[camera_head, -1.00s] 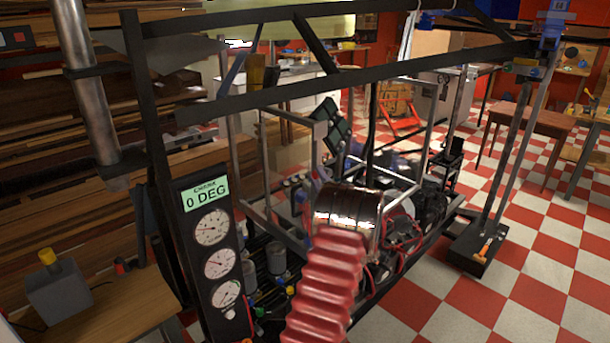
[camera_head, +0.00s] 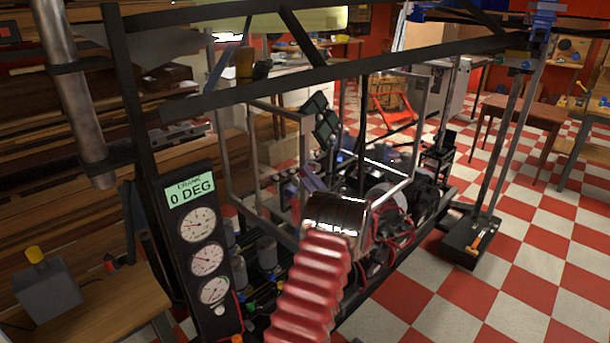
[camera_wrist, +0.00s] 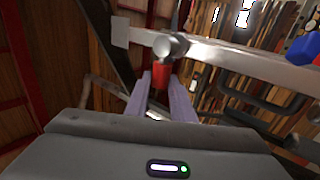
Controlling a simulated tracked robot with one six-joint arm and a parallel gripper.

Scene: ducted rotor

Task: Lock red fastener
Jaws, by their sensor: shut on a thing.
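In the wrist view, my gripper (camera_wrist: 163,82) has two pale purple fingers that reach forward to a small red fastener (camera_wrist: 161,73). The fingers are closed on the red fastener. Just beyond it is a round grey metal end (camera_wrist: 169,46), in front of a pale metal bar (camera_wrist: 225,60) that crosses the view. I cannot tell whether the fastener is turned or seated. In the head view, my red ribbed arm hides most of the gripper, and the fastener cannot be made out.
A black frame (camera_head: 240,88) surrounds the machine. A gauge panel (camera_head: 200,250) reading 0 DEG stands at left, near a wooden bench (camera_head: 110,305) with a grey yellow-topped box (camera_head: 45,285). A black stand foot (camera_head: 470,240) is at right. Checkered floor (camera_head: 540,270) is open at lower right.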

